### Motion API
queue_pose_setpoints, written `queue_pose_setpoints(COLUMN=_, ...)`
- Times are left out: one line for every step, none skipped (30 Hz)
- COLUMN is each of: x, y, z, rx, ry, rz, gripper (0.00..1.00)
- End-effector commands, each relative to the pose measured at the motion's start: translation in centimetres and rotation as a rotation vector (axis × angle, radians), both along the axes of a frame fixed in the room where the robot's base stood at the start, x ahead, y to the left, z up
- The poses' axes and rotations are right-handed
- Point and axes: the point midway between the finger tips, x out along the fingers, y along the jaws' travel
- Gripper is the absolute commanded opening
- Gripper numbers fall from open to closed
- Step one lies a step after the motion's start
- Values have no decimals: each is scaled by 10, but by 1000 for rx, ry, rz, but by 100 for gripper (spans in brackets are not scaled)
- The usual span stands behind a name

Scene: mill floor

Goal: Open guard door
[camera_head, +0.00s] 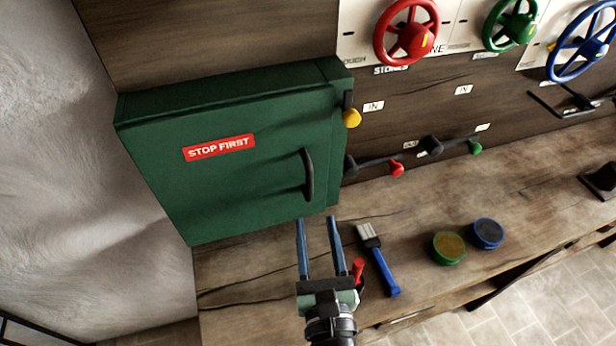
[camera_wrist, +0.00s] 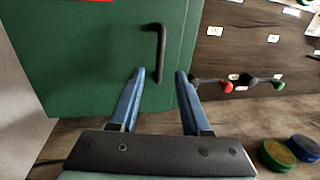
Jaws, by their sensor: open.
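The green guard door (camera_head: 240,150) with a red "STOP FIRST" label (camera_head: 219,147) is closed on its cabinet at the left. Its black handle (camera_head: 308,174) is an upright bar near the door's right edge. The gripper does not touch the handle. A yellow knob (camera_head: 352,118) sits at the cabinet's upper right edge.
A brush (camera_head: 380,262) with a blue handle and a red-handled item (camera_head: 357,268) lie right of my gripper. Green (camera_head: 449,247) and blue (camera_head: 487,233) round tins stand on the bench further right. Red, green and blue handwheels and several levers are on the back panel.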

Motion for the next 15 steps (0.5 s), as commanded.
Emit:
queue_pose_setpoints(x=11, y=0, z=3, rx=-3, ry=-2, rz=0, gripper=47)
queue_pose_setpoints(x=16, y=1, z=4, rx=-3, ry=-2, rz=1, gripper=47)
queue_pose_setpoints(x=24, y=2, z=4, rx=-4, ry=-2, rz=0, gripper=47)
queue_pose_setpoints(x=30, y=3, z=4, rx=-5, ry=-3, rz=1, gripper=47)
queue_pose_setpoints(x=35, y=3, z=4, rx=-5, ry=-3, rz=1, gripper=47)
queue_pose_setpoints(x=43, y=4, z=4, rx=-6, ry=-3, rz=1, gripper=47)
queue_pose_setpoints(x=48, y=5, z=4, rx=-7, ry=-2, rz=1, gripper=47)
queue_pose_setpoints(x=53, y=5, z=4, rx=-7, ry=-2, rz=1, gripper=47)
queue_pose_setpoints(x=60, y=6, z=3, rx=-6, ry=-2, rz=2, gripper=47)
queue_pose_setpoints(x=65, y=7, z=3, rx=-6, ry=-2, rz=1, gripper=47)
queue_pose_setpoints(x=70, y=8, z=3, rx=-7, ry=-3, rz=1, gripper=47)
queue_pose_setpoints(x=76, y=8, z=3, rx=-8, ry=-2, rz=2, gripper=47)
queue_pose_setpoints(x=79, y=9, z=3, rx=-7, ry=-2, rz=1, gripper=47)
queue_pose_setpoints(x=83, y=9, z=2, rx=-7, ry=-2, rz=1, gripper=47)
queue_pose_setpoints(x=87, y=10, z=2, rx=-6, ry=-2, rz=2, gripper=47)
